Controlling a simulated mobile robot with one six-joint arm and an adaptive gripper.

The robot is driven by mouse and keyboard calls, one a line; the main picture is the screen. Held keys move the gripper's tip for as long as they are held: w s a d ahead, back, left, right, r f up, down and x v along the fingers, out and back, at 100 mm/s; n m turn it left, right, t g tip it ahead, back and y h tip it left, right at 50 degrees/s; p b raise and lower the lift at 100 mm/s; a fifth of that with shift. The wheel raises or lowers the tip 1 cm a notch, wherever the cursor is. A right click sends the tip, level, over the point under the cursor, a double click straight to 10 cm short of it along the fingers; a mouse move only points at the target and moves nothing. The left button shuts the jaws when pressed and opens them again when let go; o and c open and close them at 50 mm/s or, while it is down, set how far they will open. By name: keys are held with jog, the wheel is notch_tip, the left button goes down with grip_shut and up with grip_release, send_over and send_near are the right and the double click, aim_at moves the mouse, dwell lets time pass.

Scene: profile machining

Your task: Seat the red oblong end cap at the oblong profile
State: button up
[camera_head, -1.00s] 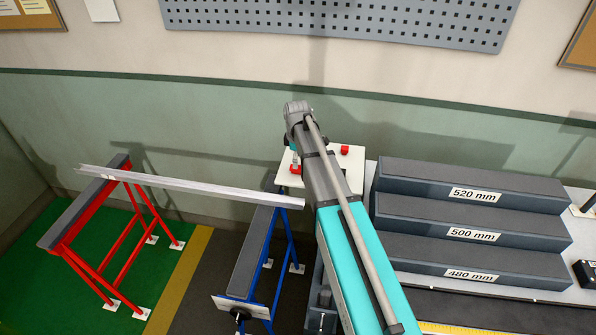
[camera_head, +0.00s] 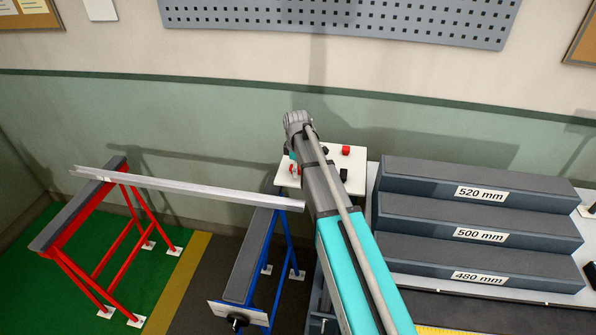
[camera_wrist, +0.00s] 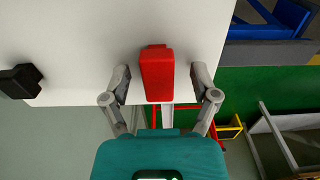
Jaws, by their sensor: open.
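A red end cap (camera_wrist: 157,76), longer than wide, stands between the two fingers of my gripper (camera_wrist: 161,86) near the edge of a white table (camera_wrist: 85,50). The fingers are open, with a gap visible on each side of the cap. In the head view a bit of red (camera_head: 292,168) shows beside my arm, and the gripper is mostly hidden behind it. A long pale metal profile (camera_head: 190,190) lies across a red trestle (camera_head: 118,215) and a blue trestle (camera_head: 283,245). Its end shape is too small to tell.
On the white table in the head view are another red piece (camera_head: 346,149) and a black piece (camera_head: 343,174). A black piece (camera_wrist: 20,80) is at left in the wrist view. Grey steps (camera_head: 470,205) marked 520, 500 and 480 mm stand to the right.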

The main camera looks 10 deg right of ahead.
jog(key=shift+c, duration=0.2)
jog(key=c, duration=0.8)
jog(key=shift+r, duration=0.15)
notch_tip(320, 180, up, 3)
jog(key=p, duration=0.3)
jog(key=s+r+p, duration=0.3)
jog(key=s, duration=0.1)
jog(key=s+d+r+p, duration=0.1)
jog(key=s+r+p, duration=0.2)
jog(key=s, duration=0.2)
jog(key=s+d+r+p, duration=0.1)
jog(key=s+r+p, duration=0.2)
jog(key=s+p, duration=0.1)
jog(key=shift+s+d+r, duration=0.25)
jog(key=shift+s+r, duration=0.1)
jog(key=shift+s, duration=0.05)
